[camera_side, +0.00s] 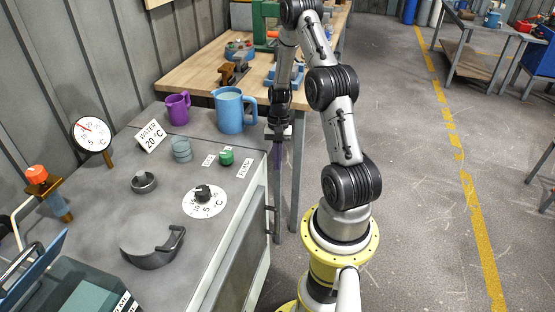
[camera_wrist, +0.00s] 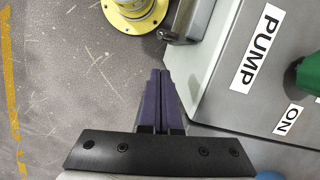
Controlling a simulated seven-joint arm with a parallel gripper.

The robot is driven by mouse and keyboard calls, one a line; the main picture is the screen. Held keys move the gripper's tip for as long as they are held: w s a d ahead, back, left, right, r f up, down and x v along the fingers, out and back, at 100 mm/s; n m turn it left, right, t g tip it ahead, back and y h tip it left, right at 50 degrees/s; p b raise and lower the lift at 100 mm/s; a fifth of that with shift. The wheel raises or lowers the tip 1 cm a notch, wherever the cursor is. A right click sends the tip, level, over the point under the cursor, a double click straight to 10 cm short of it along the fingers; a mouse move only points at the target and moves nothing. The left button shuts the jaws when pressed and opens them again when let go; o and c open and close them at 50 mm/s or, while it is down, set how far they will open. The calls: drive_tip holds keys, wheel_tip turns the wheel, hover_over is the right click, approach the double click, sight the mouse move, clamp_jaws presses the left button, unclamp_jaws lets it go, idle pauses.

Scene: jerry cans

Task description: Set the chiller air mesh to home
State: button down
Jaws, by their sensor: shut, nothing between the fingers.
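The grey chiller cabinet (camera_side: 110,200) stands at the left in the side view. Its top carries a dark knob (camera_side: 203,193) on a white round dial marked in °C, and a green knob (camera_side: 226,157) by the PUMP label (camera_side: 245,168). I cannot pick out any part as an air mesh. My gripper (camera_side: 278,180) hangs pointing down just off the cabinet's right edge, apart from the knobs. In the wrist view its purple fingers (camera_wrist: 160,76) are together and empty, over the floor beside the cabinet edge. The PUMP label (camera_wrist: 257,48) and green knob (camera_wrist: 309,74) show at the right.
A blue jug (camera_side: 231,112), a purple mug (camera_side: 177,108) and a WATER 20 °C sign (camera_side: 151,136) stand at the cabinet's back. A round gauge (camera_side: 91,134) and a dark round basin with a handle (camera_side: 152,247) are at left. A wooden workbench (camera_side: 200,75) is behind.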

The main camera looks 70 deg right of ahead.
drive_tip(key=c, duration=1.4)
unclamp_jaws()
drive_tip(key=shift+d+r, duration=0.1)
drive_tip(key=shift+r, duration=0.2)
drive_tip(key=shift+o, duration=1)
drive_tip(key=shift+s, duration=0.1)
drive_tip(key=o, duration=0.4)
drive_tip(key=s+a+f+n+h, duration=0.2)
drive_tip(key=s+f+n+h, duration=0.1)
drive_tip(key=f, duration=0.3)
drive_tip(key=shift+s+n+t, duration=0.3)
drive_tip(key=shift+n+t, duration=0.1)
drive_tip(key=n+t+h, duration=0.2)
drive_tip(key=n+t, duration=0.1)
drive_tip(key=n, duration=0.2)
approach(277, 219)
drive_tip(key=shift+t, duration=0.3)
drive_tip(key=x, duration=1.2)
drive_tip(key=shift+s+d, duration=0.1)
drive_tip(key=shift+s, duration=0.2)
clamp_jaws()
